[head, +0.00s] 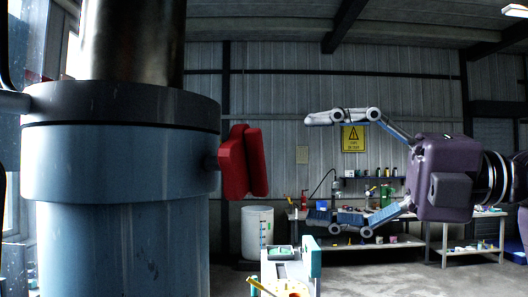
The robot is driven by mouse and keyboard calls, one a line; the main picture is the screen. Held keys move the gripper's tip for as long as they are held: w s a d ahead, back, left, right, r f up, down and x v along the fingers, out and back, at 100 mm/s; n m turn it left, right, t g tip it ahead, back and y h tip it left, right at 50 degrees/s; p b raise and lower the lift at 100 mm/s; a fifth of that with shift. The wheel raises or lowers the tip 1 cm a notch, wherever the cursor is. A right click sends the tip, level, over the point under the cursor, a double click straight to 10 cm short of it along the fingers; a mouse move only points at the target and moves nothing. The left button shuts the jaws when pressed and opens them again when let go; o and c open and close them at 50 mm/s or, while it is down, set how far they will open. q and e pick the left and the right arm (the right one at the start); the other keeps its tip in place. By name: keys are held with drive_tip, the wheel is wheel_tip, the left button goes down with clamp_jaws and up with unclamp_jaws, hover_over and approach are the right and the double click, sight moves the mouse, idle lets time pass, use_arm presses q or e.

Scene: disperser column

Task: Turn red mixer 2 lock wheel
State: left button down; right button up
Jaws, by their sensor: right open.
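The red lock wheel (243,162) sticks out from the right side of the large blue-grey mixer column (120,170), just below its dark collar. It is seen nearly edge-on as two red lobes, with a short dark shaft behind it. My right gripper (318,166) comes in from the right with its two fingers spread wide, one above and one below the wheel's height. It is open and empty, and a gap shows between its fingertips and the wheel. My left gripper is not in view.
A white drum (257,232) stands on the floor behind the wheel. A workbench (385,242) with tools and bottles is along the back wall. A light-coloured unit with a teal post (314,262) stands low in front. Between wheel and gripper the air is clear.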

sight(265, 164)
drive_tip(key=a, duration=0.1)
drive_tip(key=a+r+p, duration=0.1)
drive_tip(key=a+p, duration=0.1)
drive_tip(key=shift+a+r+t+h, duration=0.15)
drive_tip(key=shift+r+t+h, duration=0.15)
drive_tip(key=shift+t, duration=0.1)
drive_tip(key=p+x, duration=0.1)
drive_tip(key=x, duration=0.2)
drive_tip(key=shift+w+a+f+p, duration=0.2)
drive_tip(key=shift+a+p, duration=0.1)
drive_tip(key=shift+p, duration=0.1)
drive_tip(key=shift+w+a, duration=0.15)
drive_tip(key=shift+a, duration=0.05)
drive_tip(key=shift+f, duration=0.1)
drive_tip(key=shift+d, duration=0.2)
drive_tip(key=c, duration=0.9)
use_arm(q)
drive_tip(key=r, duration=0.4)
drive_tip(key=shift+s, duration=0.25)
use_arm(e)
drive_tip(key=shift+c, duration=1.3)
